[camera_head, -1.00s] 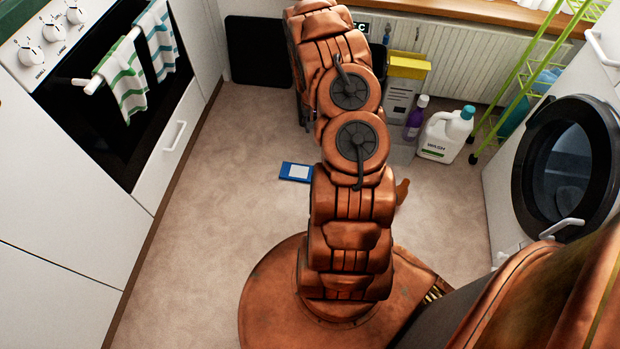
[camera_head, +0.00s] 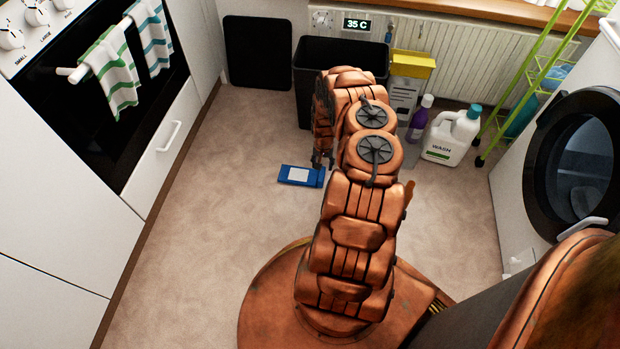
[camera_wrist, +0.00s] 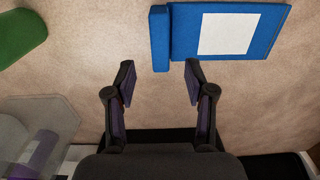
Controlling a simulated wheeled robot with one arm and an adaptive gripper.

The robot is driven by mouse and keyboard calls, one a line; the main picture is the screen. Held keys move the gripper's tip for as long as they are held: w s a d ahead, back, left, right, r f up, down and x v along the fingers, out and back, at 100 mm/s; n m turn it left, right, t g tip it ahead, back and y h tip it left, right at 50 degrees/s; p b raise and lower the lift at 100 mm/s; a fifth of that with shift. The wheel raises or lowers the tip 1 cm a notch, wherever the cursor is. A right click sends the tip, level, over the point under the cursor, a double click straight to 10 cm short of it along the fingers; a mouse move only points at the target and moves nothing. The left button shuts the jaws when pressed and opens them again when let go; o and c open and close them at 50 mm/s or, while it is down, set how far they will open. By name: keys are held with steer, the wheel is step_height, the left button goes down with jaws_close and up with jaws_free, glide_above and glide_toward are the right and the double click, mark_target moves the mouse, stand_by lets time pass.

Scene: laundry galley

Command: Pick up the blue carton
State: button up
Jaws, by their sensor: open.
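The blue carton (camera_head: 299,175) lies flat on the carpeted floor, with a white label on its top. It also shows in the wrist view (camera_wrist: 264,50) at the upper right, with a narrow blue end piece at its left. My gripper (camera_wrist: 157,68) is open and empty, and its fingertips are just short of that blue end piece in the picture. In the head view my gripper (camera_head: 320,160) hangs down by the carton's right end. Whether it touches the carton I cannot tell.
A black bin (camera_head: 306,95) stands behind my arm, beside a dark panel (camera_head: 257,52). A purple bottle (camera_head: 419,118), a white wash jug (camera_head: 452,136) and a yellow-topped box (camera_head: 411,65) stand at the right. The floor left of the carton is clear.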

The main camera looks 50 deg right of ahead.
mark_target(322, 173)
steer(key=f+b, duration=0.1)
steer(key=f, duration=0.2)
steer(key=f+b, duration=0.1)
steer(key=f, duration=0.1)
steer(key=shift+s+a+f+b, duration=0.15)
steer(key=shift+a+b, duration=0.1)
steer(key=shift+b, duration=0.05)
steer(key=shift+c, duration=0.3)
jaws_close()
